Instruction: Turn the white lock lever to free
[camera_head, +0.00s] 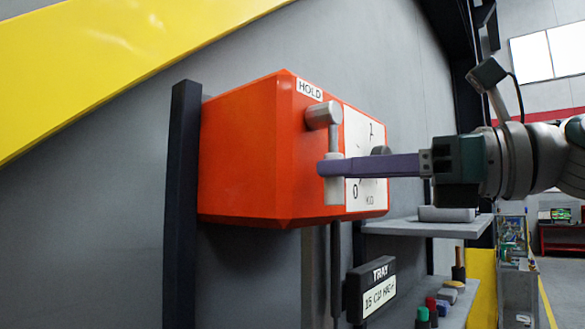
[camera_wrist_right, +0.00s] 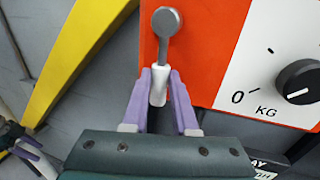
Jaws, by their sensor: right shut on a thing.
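The lock lever has a grey round pivot (camera_head: 322,115) on the front of an orange box (camera_head: 250,150), just below a HOLD label (camera_head: 310,90). Its white grip (camera_head: 334,187) hangs straight down from the pivot. My right gripper (camera_head: 328,167) reaches in from the right, its purple fingers shut on the white grip. In the right wrist view the white grip (camera_wrist_right: 158,88) stands between the two fingertips, with the grey pivot above it. What looks like my left gripper (camera_wrist_right: 30,147) shows small at the lower left edge; its fingers are too small to judge.
A white dial plate with a black knob (camera_wrist_right: 300,82) sits right of the lever, marked 0 and KG. Below are a grey shelf (camera_head: 400,228), a TRAY sign (camera_head: 372,286) and several small coloured items. A dark post (camera_head: 182,200) stands left of the box.

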